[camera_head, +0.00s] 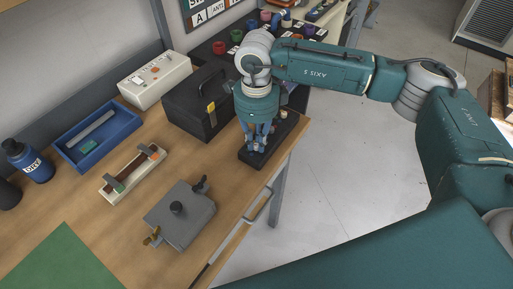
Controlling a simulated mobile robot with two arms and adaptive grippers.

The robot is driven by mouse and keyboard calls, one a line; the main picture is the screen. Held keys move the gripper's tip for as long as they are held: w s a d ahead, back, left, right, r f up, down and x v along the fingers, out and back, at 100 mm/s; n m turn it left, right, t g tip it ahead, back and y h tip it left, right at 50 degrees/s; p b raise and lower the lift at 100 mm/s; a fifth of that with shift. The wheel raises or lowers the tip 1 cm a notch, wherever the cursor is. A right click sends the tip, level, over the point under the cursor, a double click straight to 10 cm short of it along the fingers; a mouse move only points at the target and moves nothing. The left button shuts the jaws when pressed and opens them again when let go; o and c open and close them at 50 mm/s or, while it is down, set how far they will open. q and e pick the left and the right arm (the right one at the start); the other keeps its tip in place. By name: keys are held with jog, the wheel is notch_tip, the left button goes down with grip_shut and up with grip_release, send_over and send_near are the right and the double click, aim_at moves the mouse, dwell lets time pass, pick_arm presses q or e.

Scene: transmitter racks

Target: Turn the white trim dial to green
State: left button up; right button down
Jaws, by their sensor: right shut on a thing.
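My right gripper (257,146) points straight down over a low black unit (285,131) near the right edge of the bench. Its fingers are shut on a small part on top of the near end of this unit, which I take to be the white trim dial. The fingers hide most of that part, so its colour, its pointer and any green mark cannot be made out. A small pale knob (283,113) shows farther back on the same unit. My left gripper is not in view.
A black case (195,108) stands close left of the gripper. A grey fixture (180,215), a cream holder (132,174), a blue tray (75,155) and a white box (154,79) stand on the bench. Colored knobs line the back. Bare wood lies between the fixture and the unit.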

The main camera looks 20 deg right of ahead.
aim_at(257, 145)
jog(key=shift+n+b, duration=0.9)
jog(key=shift+b, duration=0.05)
jog(key=shift+r, duration=0.1)
jog(key=c, duration=1.7)
grip_release()
notch_tip(257, 145, up, 12)
